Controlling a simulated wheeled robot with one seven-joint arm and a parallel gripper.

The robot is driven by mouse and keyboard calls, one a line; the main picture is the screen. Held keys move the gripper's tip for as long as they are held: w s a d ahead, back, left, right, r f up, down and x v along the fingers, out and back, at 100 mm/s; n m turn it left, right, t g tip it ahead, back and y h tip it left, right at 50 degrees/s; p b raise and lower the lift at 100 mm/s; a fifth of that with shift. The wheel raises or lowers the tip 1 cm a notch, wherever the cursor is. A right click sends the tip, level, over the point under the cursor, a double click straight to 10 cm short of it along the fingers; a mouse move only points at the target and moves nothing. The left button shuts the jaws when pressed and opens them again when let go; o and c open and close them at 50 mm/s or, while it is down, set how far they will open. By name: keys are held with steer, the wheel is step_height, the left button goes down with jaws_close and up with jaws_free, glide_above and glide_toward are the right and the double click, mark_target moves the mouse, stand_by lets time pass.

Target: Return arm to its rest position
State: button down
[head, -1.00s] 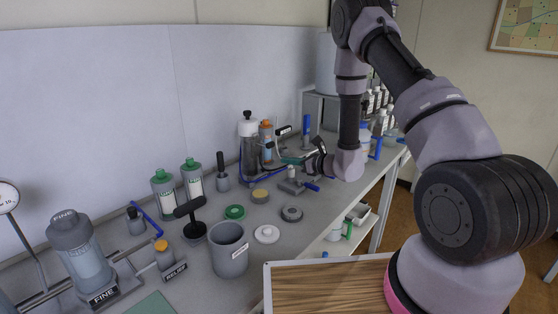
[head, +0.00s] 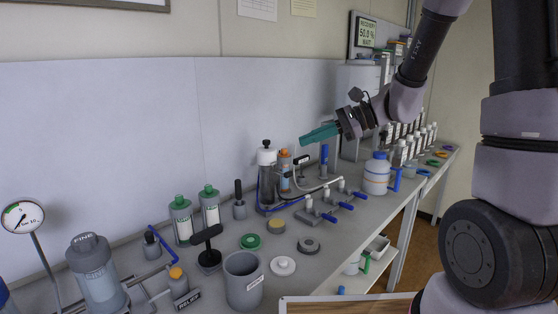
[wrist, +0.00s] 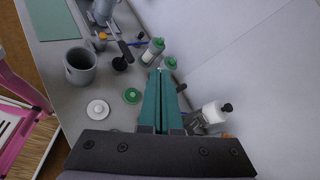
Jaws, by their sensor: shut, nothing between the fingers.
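My gripper (head: 304,138) has teal fingers and hangs in the air above the far part of the bench, pointing left in the head view. In the wrist view my gripper (wrist: 162,75) shows its two teal fingers pressed together with nothing between them. My arm comes down from the upper right of the head view. The fingers are apart from the bench and touch nothing. The bottle with a white collar and black knob (head: 266,172) stands below and left of the fingers.
Under the arm are valves with blue handles (head: 328,208) and a white jar with a blue lid (head: 377,174). A grey beaker (head: 244,281), loose caps and green-capped bottles (head: 181,220) stand nearer. A white panel (head: 110,150) rises behind the bench. The air around the gripper is clear.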

steer(key=s+d+r+n+t+h, duration=0.2)
steer(key=s+d+r+n+h, duration=0.2)
steer(key=s+d, duration=0.3)
steer(key=s+d+r+n+t+h, duration=0.3)
steer(key=s+d+r+n+h, duration=0.2)
steer(key=d, duration=0.4)
step_height(320, 180, up, 2)
steer(key=shift+s+d+t+h, duration=0.3)
steer(key=shift+s+d+h, duration=0.1)
steer(key=shift+s+h, duration=0.55)
